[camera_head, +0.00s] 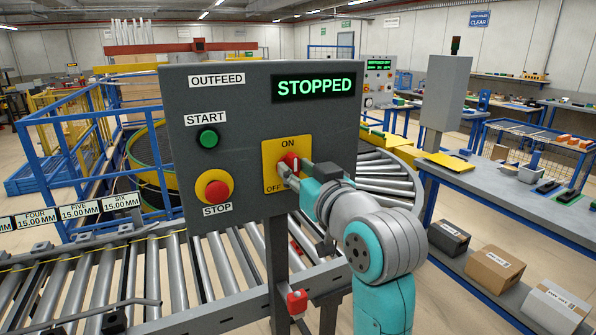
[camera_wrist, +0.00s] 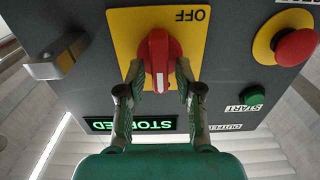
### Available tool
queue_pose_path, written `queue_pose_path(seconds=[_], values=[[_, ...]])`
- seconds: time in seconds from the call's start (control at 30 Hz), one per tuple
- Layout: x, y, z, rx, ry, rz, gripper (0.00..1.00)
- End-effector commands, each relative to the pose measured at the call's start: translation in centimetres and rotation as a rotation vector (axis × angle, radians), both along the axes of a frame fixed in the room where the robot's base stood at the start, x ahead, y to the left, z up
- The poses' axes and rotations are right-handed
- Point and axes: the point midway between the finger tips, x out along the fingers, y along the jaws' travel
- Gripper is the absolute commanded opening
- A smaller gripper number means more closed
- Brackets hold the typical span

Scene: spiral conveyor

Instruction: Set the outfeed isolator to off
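The outfeed isolator is a red rotary knob (camera_head: 291,163) on a yellow plate (camera_head: 270,158) marked ON at the top and OFF at the bottom. Its handle stands about upright, with its white mark towards ON. In the wrist view, which is upside down, the knob (camera_wrist: 159,50) lies between the fingers. My gripper (camera_wrist: 160,72) is open, one finger on each side of the handle, with small gaps visible. In the head view my gripper (camera_head: 286,170) reaches the plate from the right and hides part of the knob and the OFF label.
The grey OUTFEED panel (camera_head: 230,95) has a STOPPED display (camera_head: 314,86), a green START button (camera_head: 208,139) and a red STOP button (camera_head: 216,190) left of the isolator. A roller conveyor (camera_head: 150,285) runs below. A workbench (camera_head: 500,200) stands at right.

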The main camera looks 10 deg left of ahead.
Motion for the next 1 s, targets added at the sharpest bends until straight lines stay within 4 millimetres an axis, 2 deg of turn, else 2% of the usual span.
queue_pose_path(seconds=[0.03, 0.1, 0.57, 1.0], values=[[-0.01, -0.01, -0.01, 0.0, 0.0, 0.0, 0.15], [-0.01, -0.01, -0.01, 0.0, 0.0, 0.0, 0.0], [-0.04, 0.02, -0.02, -0.049, -0.033, 0.0, 0.0], [-0.16, 0.2, -0.09, -0.333, -0.225, 0.0, 0.0]])
